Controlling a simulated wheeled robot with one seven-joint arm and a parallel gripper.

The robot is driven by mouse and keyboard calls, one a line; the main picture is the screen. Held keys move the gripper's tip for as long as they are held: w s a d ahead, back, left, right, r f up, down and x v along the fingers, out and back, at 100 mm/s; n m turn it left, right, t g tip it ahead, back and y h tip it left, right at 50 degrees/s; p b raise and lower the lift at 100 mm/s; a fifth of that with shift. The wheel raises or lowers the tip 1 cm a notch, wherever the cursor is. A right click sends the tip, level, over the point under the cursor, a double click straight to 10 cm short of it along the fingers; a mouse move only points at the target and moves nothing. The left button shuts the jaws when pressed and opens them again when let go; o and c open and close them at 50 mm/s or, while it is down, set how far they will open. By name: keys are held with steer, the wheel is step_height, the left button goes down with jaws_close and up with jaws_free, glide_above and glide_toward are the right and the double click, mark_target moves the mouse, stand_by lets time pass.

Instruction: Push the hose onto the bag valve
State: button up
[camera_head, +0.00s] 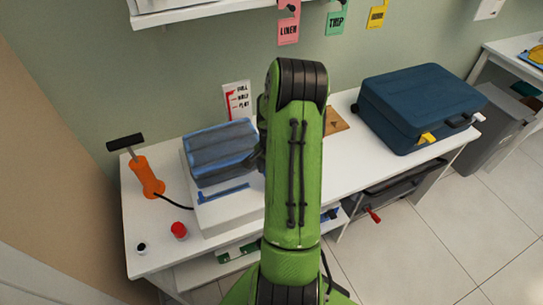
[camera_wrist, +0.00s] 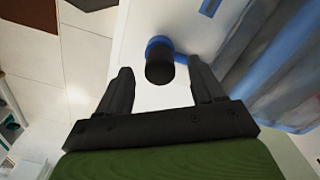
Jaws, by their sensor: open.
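In the head view an orange hand pump (camera_head: 147,177) with a black T-handle stands at the left of the white table. Its black hose (camera_head: 174,201) runs right along the table top toward the bag's white base, and I cannot follow its far end. The blue, see-through bag (camera_head: 220,150) lies on a white block; it also fills the right of the wrist view (camera_wrist: 290,70). In the wrist view a short black cylinder (camera_wrist: 159,68) sits against a blue ring, the valve (camera_wrist: 158,42). My gripper (camera_wrist: 160,66) is open, its fingers apart on either side of the cylinder, touching neither side visibly.
A red cap (camera_head: 179,230) and a small black-topped item (camera_head: 142,248) lie at the table's front left. A dark blue suitcase (camera_head: 418,105) stands at the right. A blue strip (camera_head: 222,193) lies before the bag. Tags hang on the wall above.

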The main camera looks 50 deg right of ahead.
step_height(320, 180, up, 13)
steer(key=p, duration=0.2)
stand_by(0.5)
